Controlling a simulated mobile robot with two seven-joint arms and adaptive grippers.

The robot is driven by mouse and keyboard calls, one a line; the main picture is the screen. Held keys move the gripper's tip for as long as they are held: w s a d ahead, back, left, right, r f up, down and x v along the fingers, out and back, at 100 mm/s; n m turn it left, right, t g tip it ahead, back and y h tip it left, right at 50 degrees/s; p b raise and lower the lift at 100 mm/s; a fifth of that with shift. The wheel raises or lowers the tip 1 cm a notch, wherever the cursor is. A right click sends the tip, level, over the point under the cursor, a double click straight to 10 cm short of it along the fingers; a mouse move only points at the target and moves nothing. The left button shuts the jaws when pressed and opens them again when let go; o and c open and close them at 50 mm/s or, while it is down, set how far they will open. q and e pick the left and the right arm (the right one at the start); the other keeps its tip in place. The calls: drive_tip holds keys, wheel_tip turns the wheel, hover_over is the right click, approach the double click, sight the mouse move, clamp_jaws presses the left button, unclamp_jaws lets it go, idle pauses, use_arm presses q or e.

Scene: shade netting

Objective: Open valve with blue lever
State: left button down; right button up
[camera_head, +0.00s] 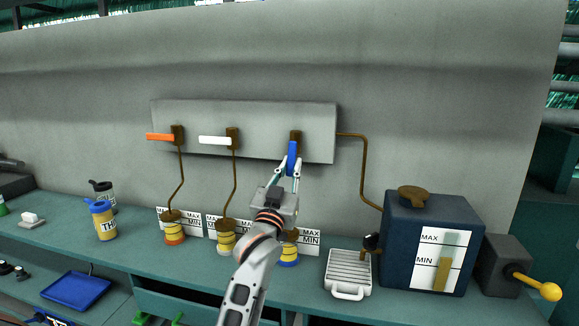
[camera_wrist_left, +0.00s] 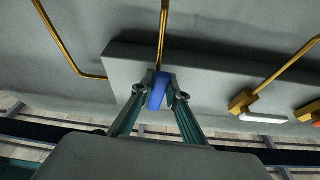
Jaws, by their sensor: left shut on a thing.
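The blue lever (camera_head: 292,157) sits on the rightmost of three brass valves on a grey wall panel (camera_head: 265,119). It points down and towards me. My left gripper (camera_head: 290,168) reaches up to the panel and is shut on the blue lever, with a finger on each side. The left wrist view also shows the blue lever (camera_wrist_left: 157,92) between the fingertips of my left gripper (camera_wrist_left: 158,98). The brass body of this valve (camera_head: 295,136) is partly hidden behind the lever. My right gripper is in neither view.
An orange lever (camera_head: 160,137) and a white lever (camera_head: 214,141) stick out to the left on the other valves. Below are capped containers, a yellow bottle (camera_head: 103,222), a blue tank (camera_head: 428,240) and a yellow-knobbed handle (camera_head: 540,287). The wall above the panel is clear.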

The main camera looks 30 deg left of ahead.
use_arm(q)
drive_tip(key=shift+d+f+n, duration=0.1)
drive_tip(key=shift+d+n, duration=0.05)
drive_tip(key=shift+n, duration=0.15)
drive_tip(key=c, duration=2)
unclamp_jaws()
drive_tip(key=shift+o, duration=0.2)
drive_tip(key=v, duration=1.2)
drive_tip(key=shift+d+f, duration=0.1)
